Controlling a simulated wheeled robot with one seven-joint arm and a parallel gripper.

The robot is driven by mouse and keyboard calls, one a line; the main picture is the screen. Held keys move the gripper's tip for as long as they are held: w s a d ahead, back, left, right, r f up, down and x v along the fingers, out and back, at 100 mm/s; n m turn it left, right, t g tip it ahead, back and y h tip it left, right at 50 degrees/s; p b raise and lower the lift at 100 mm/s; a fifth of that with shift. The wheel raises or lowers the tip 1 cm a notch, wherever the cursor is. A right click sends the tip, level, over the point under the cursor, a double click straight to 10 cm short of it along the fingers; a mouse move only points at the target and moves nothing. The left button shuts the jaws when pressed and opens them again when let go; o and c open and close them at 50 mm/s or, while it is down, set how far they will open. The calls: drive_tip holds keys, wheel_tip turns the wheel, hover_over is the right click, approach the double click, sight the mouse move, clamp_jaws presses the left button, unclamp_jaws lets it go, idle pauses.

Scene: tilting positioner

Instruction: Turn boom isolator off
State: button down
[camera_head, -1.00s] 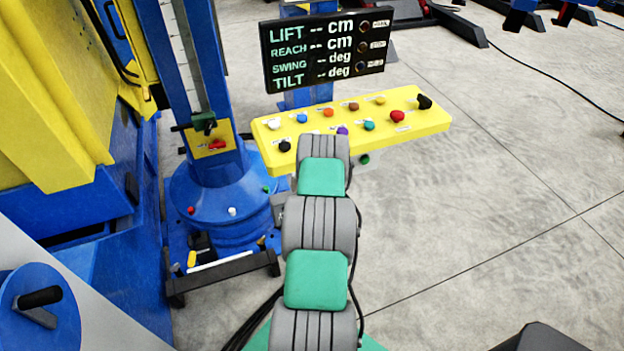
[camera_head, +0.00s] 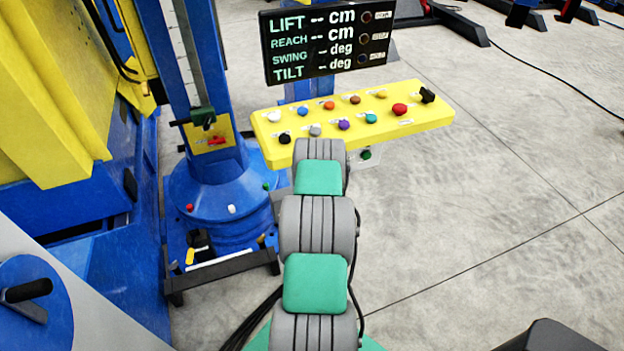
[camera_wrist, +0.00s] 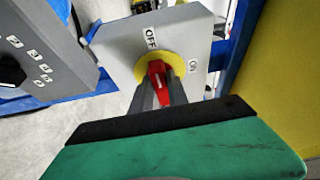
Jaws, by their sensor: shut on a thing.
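The boom isolator shows in the wrist view as a red handle (camera_wrist: 158,80) on a yellow disc (camera_wrist: 176,63), mounted on a grey box (camera_wrist: 112,40). An OFF label stands above the handle and an ON label to its right. The handle's upper end lies toward OFF, but the steep view hides its exact angle. My gripper (camera_wrist: 160,95) has one finger on each side of the handle and is shut on it. In the head view my own arm hides the gripper and handle.
A grey box with a black knob (camera_wrist: 10,72) stands left of the isolator in the wrist view. A yellow panel (camera_head: 432,117) with several coloured buttons and a dark display (camera_head: 328,45) lie beyond my arm.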

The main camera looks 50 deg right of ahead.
drive_tip(key=c, duration=1.3)
unclamp_jaws()
drive_tip(key=b+v, duration=0.1)
drive_tip(key=v, duration=0.6)
drive_tip(key=shift+s+a+b, duration=0.3)
drive_tip(key=shift+b, duration=0.05)
